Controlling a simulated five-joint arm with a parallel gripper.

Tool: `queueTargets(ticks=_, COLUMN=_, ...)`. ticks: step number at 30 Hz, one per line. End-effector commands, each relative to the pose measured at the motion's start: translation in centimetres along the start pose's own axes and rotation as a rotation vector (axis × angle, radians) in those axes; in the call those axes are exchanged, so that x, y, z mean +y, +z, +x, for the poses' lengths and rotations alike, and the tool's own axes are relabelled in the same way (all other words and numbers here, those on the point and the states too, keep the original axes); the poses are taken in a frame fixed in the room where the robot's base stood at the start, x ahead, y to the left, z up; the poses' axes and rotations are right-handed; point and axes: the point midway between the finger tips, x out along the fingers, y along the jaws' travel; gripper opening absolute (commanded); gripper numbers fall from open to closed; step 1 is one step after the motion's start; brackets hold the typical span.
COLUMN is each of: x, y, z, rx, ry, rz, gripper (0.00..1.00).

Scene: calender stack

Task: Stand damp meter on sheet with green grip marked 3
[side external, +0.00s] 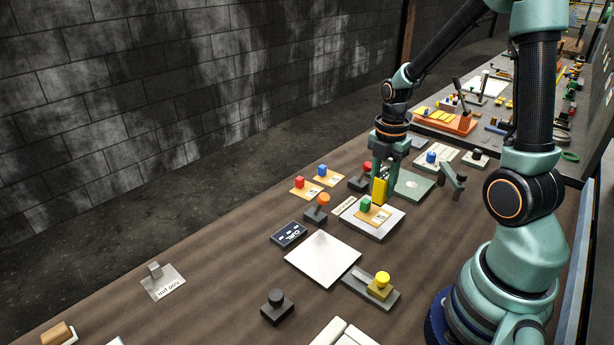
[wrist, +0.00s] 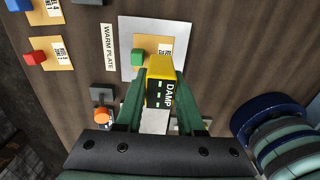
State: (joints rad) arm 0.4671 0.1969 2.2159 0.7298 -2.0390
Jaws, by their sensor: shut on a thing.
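My gripper (side external: 384,177) is shut on the yellow damp meter (side external: 379,191), which is upright. In the wrist view my gripper (wrist: 161,78) has the meter (wrist: 159,90) between its green fingers, with the word DAMP showing. The orange sheet (side external: 376,218) with the green grip (side external: 365,205) lies on a pale plate (side external: 385,231). In the wrist view the sheet (wrist: 151,42) and green grip (wrist: 137,58) are just ahead of the meter, and the sheet's printed mark is too small to read surely. The meter hides part of the sheet; I cannot tell whether they touch.
Sheets with a red grip (side external: 300,183) and a blue grip (side external: 322,169) lie to the left. A WARM PLATE label (wrist: 107,46) is beside the pale plate. An orange-knobbed lever (side external: 320,205) and a red-knobbed one (side external: 364,173) stand close by. A bare white plate (side external: 322,258) lies nearer the camera.

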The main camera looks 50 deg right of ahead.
Motion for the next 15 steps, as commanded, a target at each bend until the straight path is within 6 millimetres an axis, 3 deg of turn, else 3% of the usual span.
queueTargets(ticks=10, x=0.0, y=0.0, z=3.6, rx=0.001, ry=-0.002, rz=0.000, gripper=0.00)
queueTargets(ticks=15, x=0.0, y=0.0, z=4.3, rx=-0.001, ry=0.001, rz=0.000, gripper=0.00)
